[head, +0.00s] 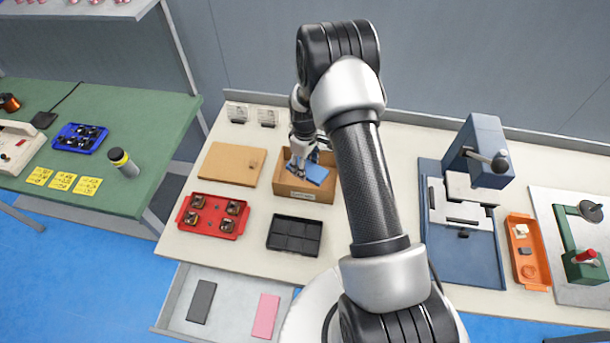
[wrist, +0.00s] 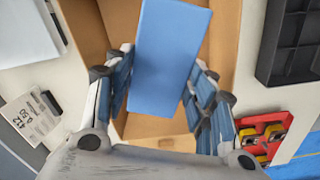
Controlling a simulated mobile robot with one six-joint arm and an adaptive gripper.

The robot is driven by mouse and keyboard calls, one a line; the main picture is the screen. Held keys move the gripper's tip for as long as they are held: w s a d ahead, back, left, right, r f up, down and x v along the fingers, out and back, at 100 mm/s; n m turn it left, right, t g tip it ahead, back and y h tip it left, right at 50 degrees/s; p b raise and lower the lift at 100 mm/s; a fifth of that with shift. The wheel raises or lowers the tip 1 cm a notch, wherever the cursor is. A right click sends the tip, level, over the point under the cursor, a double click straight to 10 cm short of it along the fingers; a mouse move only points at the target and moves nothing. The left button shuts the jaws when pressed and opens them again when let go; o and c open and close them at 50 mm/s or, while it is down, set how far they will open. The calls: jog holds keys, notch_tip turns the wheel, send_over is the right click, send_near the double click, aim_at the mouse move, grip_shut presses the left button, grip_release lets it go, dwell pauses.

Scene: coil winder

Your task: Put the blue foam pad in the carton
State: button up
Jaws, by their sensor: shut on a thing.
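The blue foam pad (head: 316,174) is held in my gripper (head: 303,160) at the carton. In the wrist view the pad (wrist: 170,55) is a flat blue slab between the two fingers of my gripper (wrist: 158,90), which are shut on it. I cannot tell how far the pad is below the rim. The carton's walls also show in the wrist view (wrist: 225,45).
A brown board (head: 232,163) lies left of the carton. A red tray with several parts (head: 212,230) and a black divided tray (head: 295,235) are in front. An open drawer (head: 236,292) holds a dark pad and a pink pad. A blue machine (head: 470,200) stands right.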

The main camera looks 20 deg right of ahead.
jog(key=shift+f+b, duration=0.4)
jog(key=shift+f, duration=2.3)
jog(key=shift+f, duration=0.2)
jog(key=o, duration=0.6)
jog(key=shift+o, duration=0.2)
